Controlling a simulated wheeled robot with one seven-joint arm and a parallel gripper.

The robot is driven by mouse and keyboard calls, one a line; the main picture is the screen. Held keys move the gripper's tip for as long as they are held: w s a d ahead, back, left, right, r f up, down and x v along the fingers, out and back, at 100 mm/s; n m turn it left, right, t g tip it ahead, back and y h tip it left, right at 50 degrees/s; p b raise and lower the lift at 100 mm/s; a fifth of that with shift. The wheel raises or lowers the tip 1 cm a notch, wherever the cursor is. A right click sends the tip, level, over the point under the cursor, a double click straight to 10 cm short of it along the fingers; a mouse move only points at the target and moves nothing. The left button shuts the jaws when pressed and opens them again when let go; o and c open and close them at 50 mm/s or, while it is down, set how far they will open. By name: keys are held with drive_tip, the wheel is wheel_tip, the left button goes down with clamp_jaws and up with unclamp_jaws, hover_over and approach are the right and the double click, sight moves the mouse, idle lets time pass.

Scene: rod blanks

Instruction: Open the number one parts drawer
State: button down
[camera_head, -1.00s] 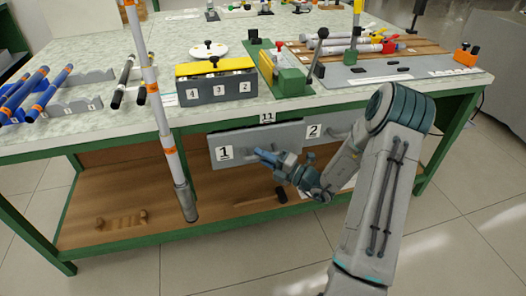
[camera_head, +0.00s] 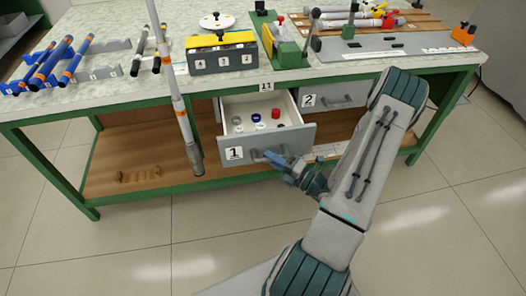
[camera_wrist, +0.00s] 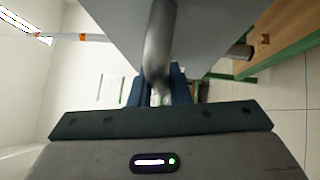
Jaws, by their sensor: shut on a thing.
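The number one parts drawer (camera_head: 236,154) is grey with a white label "1" and stands pulled out from under the bench. My gripper (camera_head: 279,160) is at the drawer front, shut on the handle (camera_head: 262,155). In the wrist view the handle bar (camera_wrist: 159,45) runs down between my gripper's dark fingers (camera_wrist: 160,90), with the grey drawer front behind it. The fingertips are partly hidden by the bar.
The drawer labelled "2" (camera_head: 335,96) beside it is closed. The green-framed bench (camera_head: 150,84) carries a block with numbered labels (camera_head: 222,60), a green fixture (camera_head: 290,54) and blue rods (camera_head: 45,70).

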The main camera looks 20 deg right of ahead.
drive_tip(key=shift+s, duration=0.1)
drive_tip(key=c, duration=1.4)
unclamp_jaws()
drive_tip(key=shift+o, duration=0.2)
drive_tip(key=p+v, duration=0.1)
drive_tip(key=v, duration=1.3)
drive_tip(key=a+r+n+g+y+p, duration=0.1)
drive_tip(key=a+r+n+g+p, duration=0.4)
drive_tip(key=a+r+n+g, duration=0.55)
drive_tip(key=a+r+n+g+p, duration=0.5)
drive_tip(key=r+n+g, duration=0.2)
drive_tip(key=r+n, duration=0.6)
drive_tip(key=s+a+r+n+t+h+p, duration=0.1)
drive_tip(key=r+n+h+p, duration=0.3)
drive_tip(key=r+n, duration=0.5)
drive_tip(key=s+a+r+n+t+h+p, duration=0.1)
drive_tip(key=r+n+h+p, duration=0.4)
drive_tip(key=r+n, duration=0.5)
drive_tip(key=a+n+t+h, duration=0.1)
drive_tip(key=a+n+h, duration=0.1)
drive_tip(key=n, duration=0.1)
drive_tip(key=shift+t, duration=0.35)
